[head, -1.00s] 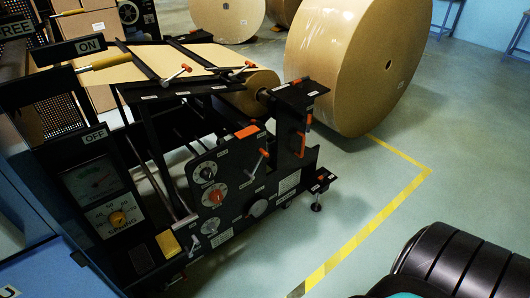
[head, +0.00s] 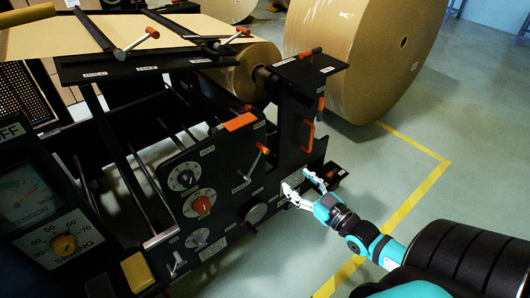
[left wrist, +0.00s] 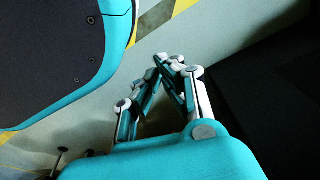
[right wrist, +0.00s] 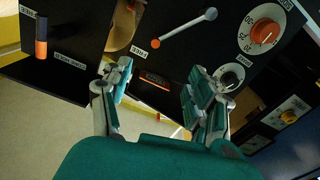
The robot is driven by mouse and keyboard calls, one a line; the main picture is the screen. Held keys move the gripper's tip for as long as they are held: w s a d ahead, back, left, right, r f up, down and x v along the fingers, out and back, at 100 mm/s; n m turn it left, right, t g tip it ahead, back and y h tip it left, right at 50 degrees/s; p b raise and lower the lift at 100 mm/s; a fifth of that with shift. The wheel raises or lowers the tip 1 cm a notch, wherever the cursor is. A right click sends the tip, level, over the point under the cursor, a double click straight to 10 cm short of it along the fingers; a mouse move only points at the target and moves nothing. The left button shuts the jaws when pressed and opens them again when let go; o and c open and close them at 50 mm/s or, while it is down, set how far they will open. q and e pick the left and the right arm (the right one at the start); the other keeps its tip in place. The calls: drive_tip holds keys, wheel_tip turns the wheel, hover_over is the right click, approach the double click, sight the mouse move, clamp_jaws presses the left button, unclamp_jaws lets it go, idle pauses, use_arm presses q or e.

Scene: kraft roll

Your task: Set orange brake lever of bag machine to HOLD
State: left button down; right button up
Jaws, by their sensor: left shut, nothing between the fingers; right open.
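The bag machine's dark side panel (head: 225,170) carries a lever (head: 258,160) with an orange end and a metal rod, tilted. In the right wrist view a similar lever (right wrist: 183,28) lies above the fingers. My right gripper (head: 300,183) is open and empty, in front of the panel's lower right part, right of and below that lever. It also shows in the right wrist view (right wrist: 157,82). My left gripper (left wrist: 170,66) is shut and empty, away from the machine.
Orange-ended levers (head: 136,42) stand on the machine's top, and an orange handle (head: 308,135) is on its right upright. Dials (head: 203,203) sit left of the lever. A large kraft roll (head: 365,60) stands behind. The floor right of the machine is clear, with a yellow line (head: 420,195).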

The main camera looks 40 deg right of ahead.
sight(264, 152)
drive_tip(key=w, duration=0.5)
drive_tip(key=w+b, duration=0.1)
drive_tip(key=w, duration=0.4)
drive_tip(key=w+a+b, duration=0.1)
drive_tip(key=w, duration=0.4)
drive_tip(key=shift+f, duration=0.1)
use_arm(q)
drive_tip(key=w+r, duration=0.4)
drive_tip(key=r, duration=0.2)
drive_tip(key=shift+w+d, duration=0.2)
drive_tip(key=shift+d, duration=0.1)
use_arm(e)
drive_tip(key=shift+w+a, duration=0.1)
drive_tip(key=shift+w, duration=0.35)
